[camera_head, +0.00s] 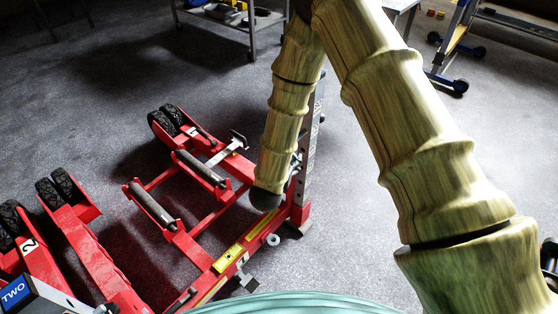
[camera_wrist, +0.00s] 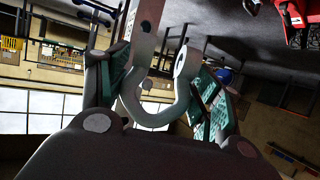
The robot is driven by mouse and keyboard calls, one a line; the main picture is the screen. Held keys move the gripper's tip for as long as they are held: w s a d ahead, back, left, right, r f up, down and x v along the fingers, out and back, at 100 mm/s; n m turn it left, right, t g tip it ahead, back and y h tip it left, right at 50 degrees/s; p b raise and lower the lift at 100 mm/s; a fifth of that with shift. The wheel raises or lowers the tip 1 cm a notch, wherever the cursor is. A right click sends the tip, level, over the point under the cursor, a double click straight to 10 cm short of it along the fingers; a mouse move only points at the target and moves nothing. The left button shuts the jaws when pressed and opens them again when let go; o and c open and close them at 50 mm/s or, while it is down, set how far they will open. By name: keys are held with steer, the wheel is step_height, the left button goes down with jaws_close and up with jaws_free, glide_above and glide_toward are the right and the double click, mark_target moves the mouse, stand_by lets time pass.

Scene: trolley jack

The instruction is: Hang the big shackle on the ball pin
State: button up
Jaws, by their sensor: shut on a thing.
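The big shackle (camera_wrist: 153,116) is a grey U-shaped piece in the middle of the wrist view. Its right end has a round eye; its left end meets or overlaps a pale bar. My gripper (camera_wrist: 160,94) is shut on the shackle, with green pads on either side. In the head view my arm reaches down beside the grey upright post (camera_head: 312,140) of a red trolley jack, and hides the gripper and shackle. A pale bar (camera_wrist: 146,32) with a round hole rises behind the shackle. I cannot make out the ball pin; a small blue thing (camera_wrist: 226,75) shows behind the right finger.
The red jack frame (camera_head: 228,258) with black rollers (camera_head: 152,206) and wheels (camera_head: 165,120) fills the lower left. A second red frame (camera_head: 88,250) stands left of it. A trolley (camera_head: 251,30) stands at the back. Grey floor is free between them.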

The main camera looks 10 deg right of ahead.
steer(key=shift+w+a+r+m+g+h+b, duration=0.25)
steer(key=shift+w+a+r+m+h+b, duration=0.1)
steer(key=shift+w+a+m+h, duration=0.1)
steer(key=shift+w+a+r+m+g+h+b, duration=0.2)
steer(key=shift+w+a+m+g+h+b, duration=0.1)
steer(key=shift+w+a+m+h, duration=0.15)
steer(key=shift+w+d+f+b, duration=0.15)
steer(key=shift+w+d+b, duration=0.4)
steer(key=shift+w+d, duration=0.7)
steer(key=shift+w+d+f+b, duration=0.1)
steer(key=shift+w+d+b, duration=0.65)
steer(key=shift+d, duration=0.8)
steer(key=shift+w+d+f+b, duration=0.15)
steer(key=shift+w+d+b, duration=0.2)
steer(key=shift+w+d, duration=0.95)
steer(key=shift+w+d+f, duration=0.15)
steer(key=shift+w+d, duration=0.05)
steer(key=shift+d, duration=0.25)
steer(key=shift+d+f, duration=0.1)
steer(key=o, duration=1.4)
